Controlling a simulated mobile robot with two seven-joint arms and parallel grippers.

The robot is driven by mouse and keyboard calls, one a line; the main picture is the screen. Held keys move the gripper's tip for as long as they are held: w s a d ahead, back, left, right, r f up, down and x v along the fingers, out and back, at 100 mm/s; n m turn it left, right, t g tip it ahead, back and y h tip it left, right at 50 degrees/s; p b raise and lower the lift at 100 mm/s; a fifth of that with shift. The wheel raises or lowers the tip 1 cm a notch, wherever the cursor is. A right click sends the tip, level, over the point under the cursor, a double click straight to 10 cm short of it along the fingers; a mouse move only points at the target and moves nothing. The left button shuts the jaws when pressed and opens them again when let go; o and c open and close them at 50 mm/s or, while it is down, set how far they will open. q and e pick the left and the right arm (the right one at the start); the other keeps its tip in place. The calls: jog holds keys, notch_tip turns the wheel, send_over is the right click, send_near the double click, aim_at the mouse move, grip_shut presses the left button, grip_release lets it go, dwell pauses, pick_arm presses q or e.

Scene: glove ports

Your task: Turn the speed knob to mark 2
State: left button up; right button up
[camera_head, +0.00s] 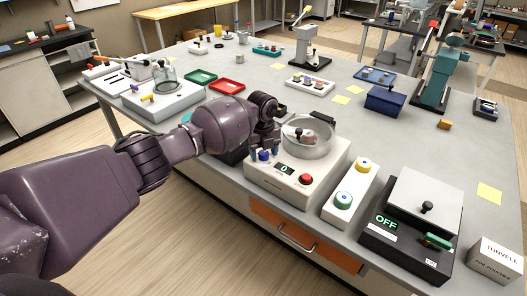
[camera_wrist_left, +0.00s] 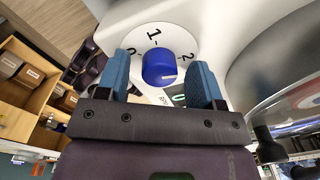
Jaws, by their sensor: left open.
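The speed knob is a blue round knob (camera_wrist_left: 158,66) on a white dial plate (camera_wrist_left: 176,38) with marks 0, 1 and 2, in the left wrist view. A small pale line shows on the knob's face; I cannot tell which mark it points to. My left gripper (camera_wrist_left: 161,60) is open, with one blue finger on each side of the knob and a visible gap to each. In the head view my left gripper (camera_head: 265,154) is at the front of the white machine (camera_head: 262,183), whose display (camera_head: 284,168) reads 0. My right gripper is not in view.
The machine has a round clear-walled bowl (camera_head: 322,146) on top and a red button (camera_head: 306,179) in front. To its right are a white box with yellow and green buttons (camera_head: 351,190) and a black device reading OFF (camera_head: 398,240).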

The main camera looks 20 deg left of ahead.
aim_at(262, 153)
pick_arm(q)
notch_tip(262, 153, up, 11)
jog(key=b, duration=0.1)
jog(key=shift+a, duration=0.15)
dwell(0.4)
jog(key=shift+s+f, duration=0.1)
